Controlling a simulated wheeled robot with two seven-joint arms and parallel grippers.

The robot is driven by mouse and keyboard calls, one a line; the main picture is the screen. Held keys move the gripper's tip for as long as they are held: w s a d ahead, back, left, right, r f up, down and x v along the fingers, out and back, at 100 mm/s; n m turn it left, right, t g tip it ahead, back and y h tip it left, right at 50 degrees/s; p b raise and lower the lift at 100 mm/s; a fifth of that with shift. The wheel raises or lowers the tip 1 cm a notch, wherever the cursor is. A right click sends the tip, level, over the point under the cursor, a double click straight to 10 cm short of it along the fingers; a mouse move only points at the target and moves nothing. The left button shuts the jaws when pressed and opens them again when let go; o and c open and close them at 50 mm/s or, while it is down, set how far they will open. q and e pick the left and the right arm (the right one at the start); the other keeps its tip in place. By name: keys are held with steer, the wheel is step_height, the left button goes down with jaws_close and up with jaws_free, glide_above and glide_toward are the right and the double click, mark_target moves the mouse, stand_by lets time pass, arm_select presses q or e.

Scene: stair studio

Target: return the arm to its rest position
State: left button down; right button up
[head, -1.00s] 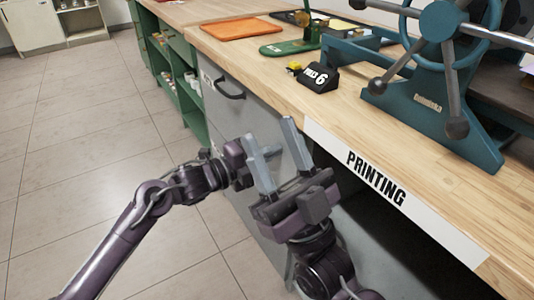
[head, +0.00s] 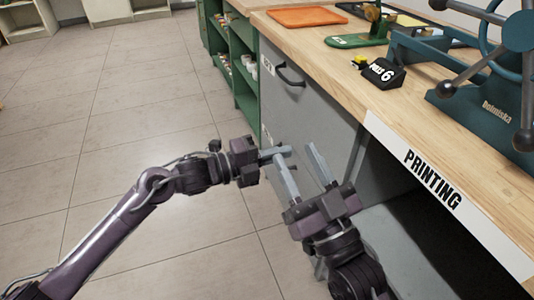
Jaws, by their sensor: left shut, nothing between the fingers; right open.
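My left gripper (head: 277,153) comes in from the left on its purple arm. It is shut, with nothing between its fingers, and points right toward the grey cabinet front. My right gripper (head: 297,153) is open and empty, its two grey fingers pointing up. It is in front of the grey cabinet (head: 312,110), below the bench top. The tips of the two grippers lie close together in the picture; I cannot tell whether they touch.
The wooden bench (head: 400,104) with a PRINTING label (head: 433,179) runs along the right. On it are a blue press (head: 480,105), a black number block (head: 383,73), a green board (head: 357,41) and an orange tray (head: 306,17). Green shelves (head: 243,65) stand beyond. The tiled floor (head: 120,130) at left is clear.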

arm_select(q)
steer(key=shift+v, duration=1.35)
arm_select(e)
steer(key=shift+w+a+f+g+h, duration=0.15)
steer(key=shift+f+g, duration=0.25)
steer(key=shift+f, duration=0.4)
steer(key=shift+w+a+f+g+h, duration=0.1)
steer(key=shift+w+f+g+h, duration=0.25)
steer(key=shift+f, duration=0.45)
